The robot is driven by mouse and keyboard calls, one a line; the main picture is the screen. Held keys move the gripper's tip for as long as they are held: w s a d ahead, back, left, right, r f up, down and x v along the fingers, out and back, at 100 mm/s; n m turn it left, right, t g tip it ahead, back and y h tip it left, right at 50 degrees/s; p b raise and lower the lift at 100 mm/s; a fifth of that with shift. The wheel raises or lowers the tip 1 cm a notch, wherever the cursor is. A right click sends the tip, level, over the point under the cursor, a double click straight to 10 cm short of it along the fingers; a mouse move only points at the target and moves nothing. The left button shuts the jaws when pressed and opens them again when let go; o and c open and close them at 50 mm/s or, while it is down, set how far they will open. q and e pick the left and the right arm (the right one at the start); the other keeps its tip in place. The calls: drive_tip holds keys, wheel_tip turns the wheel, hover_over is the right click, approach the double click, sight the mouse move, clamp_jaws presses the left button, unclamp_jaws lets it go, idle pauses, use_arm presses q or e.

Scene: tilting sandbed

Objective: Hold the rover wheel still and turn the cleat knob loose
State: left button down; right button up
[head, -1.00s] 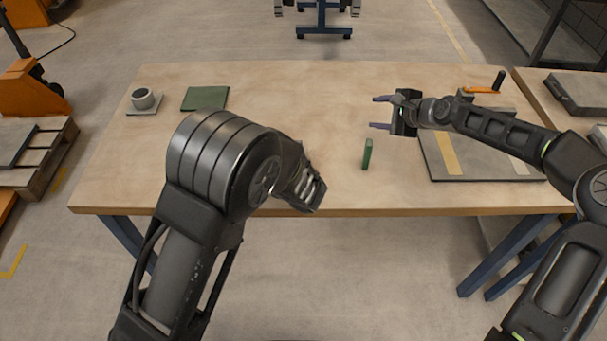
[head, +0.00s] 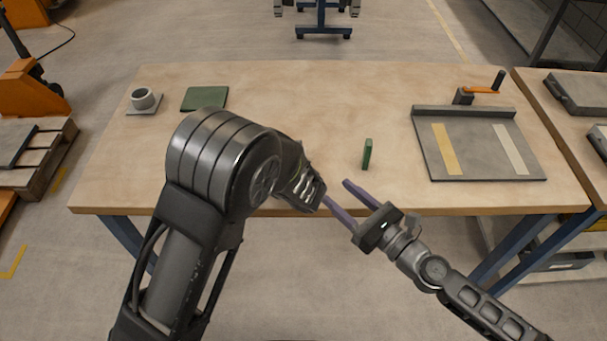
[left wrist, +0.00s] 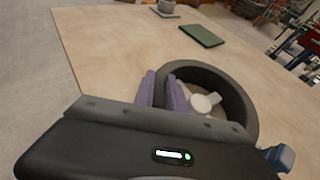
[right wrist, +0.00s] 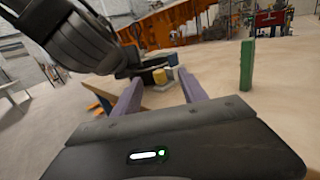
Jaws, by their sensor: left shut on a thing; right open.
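My left gripper (left wrist: 162,88) is shut on the rim of the rover wheel (left wrist: 232,82), a dark ring, in the left wrist view. A pale round hub-like part (left wrist: 202,103) shows inside the ring. A blue piece (left wrist: 280,157) shows at the lower right; I cannot tell if it is the cleat knob. In the head view my left arm hides the wheel and left fingers. My right gripper (head: 336,190) is open near the table's front edge, its fingertips close to my left wrist. In the right wrist view a small yellow block (right wrist: 160,77) shows beyond the right fingers (right wrist: 162,92).
A green upright block (head: 367,154) stands just beyond my right gripper, also in the right wrist view (right wrist: 247,66). A grey tray (head: 475,150) with two strips and an orange crank (head: 481,89) lies right. A grey cup (head: 143,98) and green pad (head: 204,98) lie back left.

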drive_tip(key=shift+s+a+f, duration=0.15)
drive_tip(key=shift+s+f, duration=0.05)
drive_tip(key=shift+f, duration=0.4)
drive_tip(key=shift+s+a+f, duration=0.1)
drive_tip(key=shift+s+f, duration=0.1)
drive_tip(key=shift+f, duration=0.4)
drive_tip(key=x, duration=1.2)
drive_tip(key=shift+a+f, duration=0.15)
drive_tip(key=shift+f, duration=0.05)
clamp_jaws()
